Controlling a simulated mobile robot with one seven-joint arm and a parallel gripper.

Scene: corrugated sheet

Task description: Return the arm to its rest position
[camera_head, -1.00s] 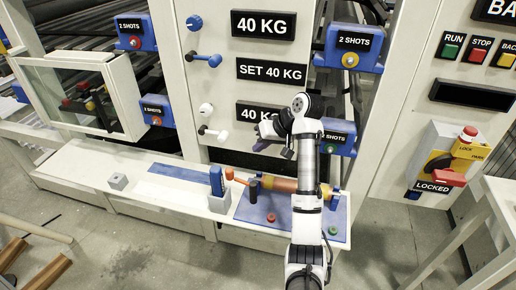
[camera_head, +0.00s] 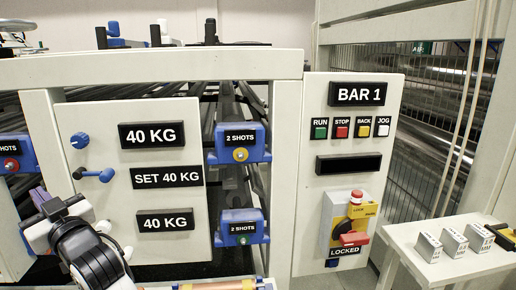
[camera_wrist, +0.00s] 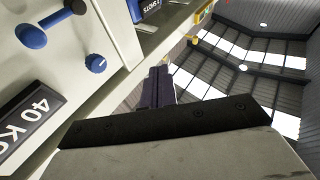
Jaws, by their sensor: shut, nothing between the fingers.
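My gripper (camera_head: 38,197) is at the lower left of the head view, in front of the white machine panel (camera_head: 110,220). It points up and to the left, with its fingers together and nothing in them. It is near the blue lever (camera_head: 93,174) in the picture; the gap in depth cannot be told. In the wrist view, the closed dark fingers (camera_wrist: 158,85) point away toward the roof. The rest of my arm runs down out of the head view's bottom edge.
The panel has a blue knob (camera_head: 79,141) and a "SET 40 KG" label (camera_head: 167,176). Blue "2 SHOTS" boxes (camera_head: 240,142) stick out nearby. A control panel (camera_head: 350,100) with a red-yellow "LOCKED" switch (camera_head: 350,238) stands right. A white table (camera_head: 440,270) holds several small blocks.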

